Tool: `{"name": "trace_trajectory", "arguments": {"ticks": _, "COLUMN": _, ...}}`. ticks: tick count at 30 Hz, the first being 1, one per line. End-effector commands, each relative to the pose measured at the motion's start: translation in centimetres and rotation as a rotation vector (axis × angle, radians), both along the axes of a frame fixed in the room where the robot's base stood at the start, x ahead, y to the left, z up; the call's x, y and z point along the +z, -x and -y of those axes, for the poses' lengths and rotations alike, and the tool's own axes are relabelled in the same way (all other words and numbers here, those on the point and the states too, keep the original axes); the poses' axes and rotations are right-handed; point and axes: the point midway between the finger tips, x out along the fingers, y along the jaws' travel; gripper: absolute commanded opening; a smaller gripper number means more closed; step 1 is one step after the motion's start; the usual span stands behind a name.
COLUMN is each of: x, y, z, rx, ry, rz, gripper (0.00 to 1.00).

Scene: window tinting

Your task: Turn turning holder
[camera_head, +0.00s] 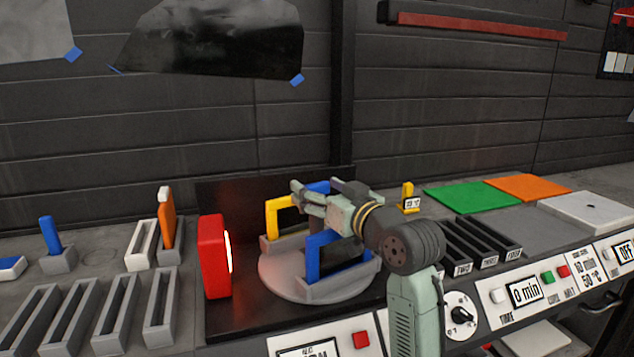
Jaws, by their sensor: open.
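The turning holder (283,281) is a round light-grey disc on a black base in the middle of the head view. It bears a yellow frame (272,218) at its left and a blue frame (313,262) at its front right. Another blue piece (319,187) shows at the back, partly hidden by my gripper. My gripper (316,190) is open and reaches in from the right over the holder, its fingers toward the back frame. I cannot tell whether the fingers touch that frame. My arm hides part of the holder's right side.
A red lamp (213,257) stands close to the holder's left. Grey slotted racks (108,322) stand at the front left. A dark labelled rack (481,243), green mat (459,197) and orange mat (528,187) lie to the right. A dark wall (440,110) rises behind.

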Motion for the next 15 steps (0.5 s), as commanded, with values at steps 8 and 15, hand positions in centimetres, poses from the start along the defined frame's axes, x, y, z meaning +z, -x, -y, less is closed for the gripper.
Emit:
{"name": "trace_trajectory", "arguments": {"ticks": 8, "x": -0.06, "y": -0.93, "z": -0.55, "rx": -0.002, "ry": 0.001, "rz": 0.001, "gripper": 0.67}}
{"name": "trace_trajectory", "arguments": {"ticks": 15, "x": -0.05, "y": -0.9, "z": -0.54, "rx": -0.001, "ry": 0.001, "rz": 0.001, "gripper": 0.61}}
